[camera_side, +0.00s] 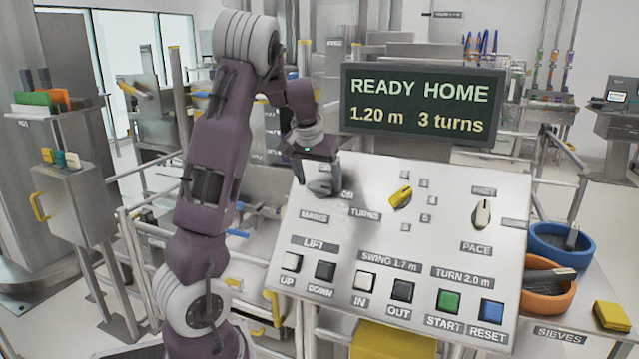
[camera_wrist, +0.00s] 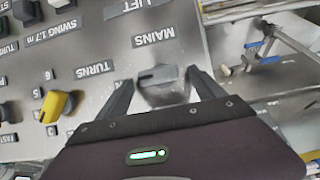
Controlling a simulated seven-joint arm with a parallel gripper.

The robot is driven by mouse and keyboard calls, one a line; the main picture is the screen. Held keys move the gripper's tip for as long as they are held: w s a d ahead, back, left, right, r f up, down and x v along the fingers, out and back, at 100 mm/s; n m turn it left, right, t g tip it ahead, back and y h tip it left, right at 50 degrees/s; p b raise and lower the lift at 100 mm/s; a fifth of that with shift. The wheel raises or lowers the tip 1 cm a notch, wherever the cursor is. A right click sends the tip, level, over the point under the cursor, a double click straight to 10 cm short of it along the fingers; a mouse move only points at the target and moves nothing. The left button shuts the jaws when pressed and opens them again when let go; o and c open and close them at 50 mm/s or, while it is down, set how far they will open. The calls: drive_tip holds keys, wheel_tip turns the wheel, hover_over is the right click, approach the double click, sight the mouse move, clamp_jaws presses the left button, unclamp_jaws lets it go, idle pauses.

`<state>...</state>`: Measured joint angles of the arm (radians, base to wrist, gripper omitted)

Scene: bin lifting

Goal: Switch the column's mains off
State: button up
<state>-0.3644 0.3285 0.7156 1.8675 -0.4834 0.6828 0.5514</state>
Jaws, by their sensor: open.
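The mains switch is a grey rotary knob (camera_wrist: 160,84) on the sloping panel (camera_side: 300,240), beside the MAINS label (camera_wrist: 154,36). In the wrist view my gripper (camera_wrist: 160,78) is open, with one finger on each side of the knob. I cannot tell whether the fingers touch it. In the side view my gripper (camera_side: 320,178) is over the panel's upper left, above the MAINS label (camera_side: 314,217), and partly covers the knob. The green display (camera_side: 423,104) reads READY HOME, 1.20 m, 3 turns.
A yellow TURNS knob (camera_side: 401,197) sits right of my gripper, and a cream PACE knob (camera_side: 481,214) farther right. Several push buttons line the lower panel, including green START (camera_side: 449,301) and blue RESET (camera_side: 491,311). Blue (camera_side: 560,243) and orange (camera_side: 548,288) bowls stand right of the panel.

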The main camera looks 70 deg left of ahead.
drive_tip(key=shift+w+a+f, duration=0.15)
drive_tip(key=shift+f, duration=0.4)
drive_tip(key=c, duration=1.4)
drive_tip(key=shift+o, duration=0.2)
